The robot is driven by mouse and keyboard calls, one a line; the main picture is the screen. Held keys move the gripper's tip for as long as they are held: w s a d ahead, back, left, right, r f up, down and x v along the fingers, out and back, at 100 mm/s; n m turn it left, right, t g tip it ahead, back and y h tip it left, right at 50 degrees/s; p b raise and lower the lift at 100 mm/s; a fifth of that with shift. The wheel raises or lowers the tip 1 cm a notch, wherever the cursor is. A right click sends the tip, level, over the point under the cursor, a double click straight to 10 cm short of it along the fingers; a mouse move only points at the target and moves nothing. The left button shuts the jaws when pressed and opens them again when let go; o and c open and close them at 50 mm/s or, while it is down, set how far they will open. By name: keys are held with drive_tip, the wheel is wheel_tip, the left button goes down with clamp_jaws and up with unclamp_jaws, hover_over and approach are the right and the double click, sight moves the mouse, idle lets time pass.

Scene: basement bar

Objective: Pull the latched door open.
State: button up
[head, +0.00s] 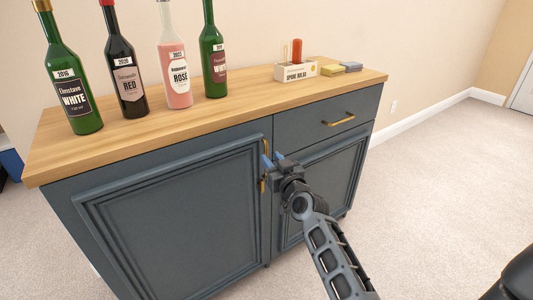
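A dark blue-grey cabinet has a large left door (180,215) with a raised panel and a smaller right door (330,185); both look closed. A vertical brass handle (263,183) sits at the left door's right edge, partly hidden by my gripper. My gripper (272,161) is in front of the cabinet near the top of this handle, with its blue-tipped fingers apart. I cannot tell whether the fingers touch the handle or stand around it. No separate latch can be made out.
Several wine bottles (177,70) and a small white box (295,72) stand on the wooden top (240,105). A drawer with a brass pull (340,119) is above the right door. Carpeted floor (430,170) is clear at the right.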

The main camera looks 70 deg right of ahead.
sight(267, 154)
drive_tip(key=shift+x, duration=2.25)
clamp_jaws()
